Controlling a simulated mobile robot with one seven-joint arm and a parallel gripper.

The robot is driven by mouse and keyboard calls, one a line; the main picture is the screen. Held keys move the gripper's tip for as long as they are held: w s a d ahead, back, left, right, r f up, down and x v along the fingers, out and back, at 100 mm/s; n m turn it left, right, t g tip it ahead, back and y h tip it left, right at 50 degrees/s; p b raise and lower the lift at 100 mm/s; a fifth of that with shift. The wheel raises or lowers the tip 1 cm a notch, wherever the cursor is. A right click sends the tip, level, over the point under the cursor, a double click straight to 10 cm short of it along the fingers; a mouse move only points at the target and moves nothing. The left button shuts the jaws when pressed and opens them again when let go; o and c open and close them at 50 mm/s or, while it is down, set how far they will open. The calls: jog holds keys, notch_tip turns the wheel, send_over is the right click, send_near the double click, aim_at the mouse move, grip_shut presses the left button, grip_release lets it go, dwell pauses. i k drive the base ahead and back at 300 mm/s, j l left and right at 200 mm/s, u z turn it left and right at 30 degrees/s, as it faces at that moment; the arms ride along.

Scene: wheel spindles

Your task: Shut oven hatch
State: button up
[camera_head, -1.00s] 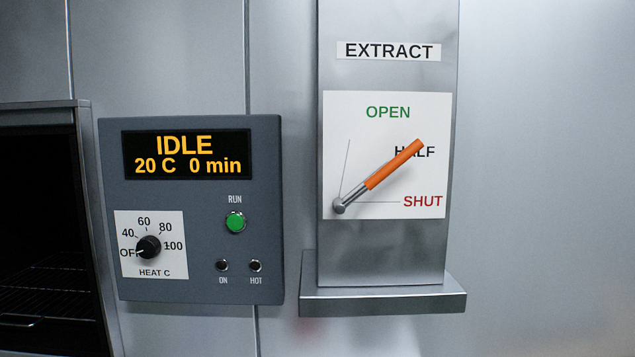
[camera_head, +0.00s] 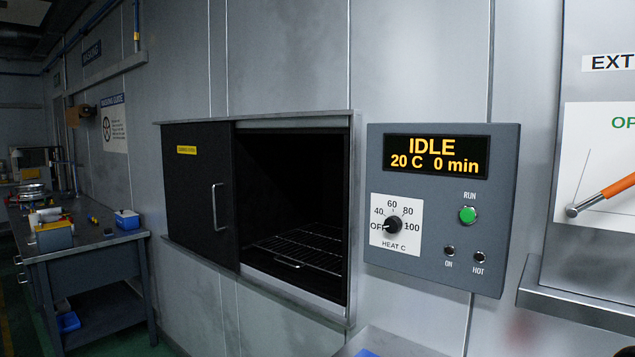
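The oven hatch (camera_head: 197,195) is a dark sliding panel with a yellow label and a vertical silver handle (camera_head: 218,207). It stands slid to the left, so the right part of the oven opening (camera_head: 310,190) is uncovered. Inside the opening is a wire rack (camera_head: 300,251) with a small handle at its front; nothing is seen lying on it. My gripper is not in view.
Right of the oven is a grey control panel (camera_head: 444,275) reading IDLE, 20 C, 0 min, its heat knob at OFF. The orange extract lever (camera_head: 617,186) is at the right edge. A workbench (camera_head: 95,246) with several items stands at the left.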

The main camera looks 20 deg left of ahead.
aim_at(198, 157)
jog(key=u, duration=1.4)
